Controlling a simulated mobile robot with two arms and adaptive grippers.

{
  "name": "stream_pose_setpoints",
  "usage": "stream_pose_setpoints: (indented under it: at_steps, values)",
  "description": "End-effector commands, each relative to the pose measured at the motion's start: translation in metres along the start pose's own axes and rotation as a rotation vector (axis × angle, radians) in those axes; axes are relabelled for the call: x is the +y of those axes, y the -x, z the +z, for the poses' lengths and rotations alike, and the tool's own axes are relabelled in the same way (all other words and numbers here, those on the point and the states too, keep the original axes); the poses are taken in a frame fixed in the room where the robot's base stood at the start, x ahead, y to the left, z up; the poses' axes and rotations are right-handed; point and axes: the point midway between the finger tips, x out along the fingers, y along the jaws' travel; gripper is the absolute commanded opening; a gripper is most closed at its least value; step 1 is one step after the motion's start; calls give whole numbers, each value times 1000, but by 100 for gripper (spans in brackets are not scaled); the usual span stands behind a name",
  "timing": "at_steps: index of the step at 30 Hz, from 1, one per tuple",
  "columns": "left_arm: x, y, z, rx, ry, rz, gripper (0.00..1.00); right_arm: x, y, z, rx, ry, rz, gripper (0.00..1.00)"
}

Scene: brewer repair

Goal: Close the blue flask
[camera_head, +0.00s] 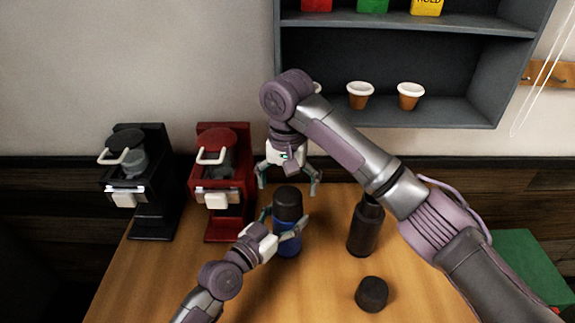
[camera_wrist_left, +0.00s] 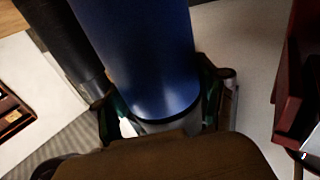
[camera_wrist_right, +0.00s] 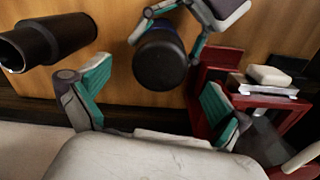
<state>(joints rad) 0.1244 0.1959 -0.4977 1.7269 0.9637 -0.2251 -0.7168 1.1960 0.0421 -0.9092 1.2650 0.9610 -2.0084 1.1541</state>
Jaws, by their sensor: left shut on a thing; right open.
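The blue flask (camera_head: 287,242) stands upright on the table with a black cap (camera_head: 287,204) on its top. I cannot tell how tightly the cap sits. My left gripper (camera_head: 287,221) is shut around the flask's body; the left wrist view shows the blue body (camera_wrist_left: 145,55) between its fingers. My right gripper (camera_head: 288,189) points down above the cap, open and empty. In the right wrist view the cap (camera_wrist_right: 160,62) lies between and beyond the spread fingers (camera_wrist_right: 157,78), apart from them.
A dark open flask (camera_head: 366,230) stands to the right, with a loose black cap (camera_head: 372,294) in front of it. A red brewer (camera_head: 222,180) and a black brewer (camera_head: 150,185) stand at left. A shelf (camera_head: 440,112) with cups (camera_head: 410,96) hangs behind.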

Motion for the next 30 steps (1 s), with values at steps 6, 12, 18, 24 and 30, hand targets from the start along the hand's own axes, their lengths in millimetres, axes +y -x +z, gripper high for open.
stream_pose_setpoints:
  at_steps: [6,12,18,24,30]
  values:
    - [0,0,0,0,1,0,0,1,46,-1,4,-2,1,100]
    - [0,0,0,0,1,0,0,0,66,0,0,-2,1,100]
    - [0,0,0,0,1,0,0,0,70,0,-2,-2,1,100]
    - [0,0,0,0,1,0,82,0,69,0,-2,-2,1,100]
    - [0,0,0,0,1,0,100,0,69,0,-1,-2,1,100]
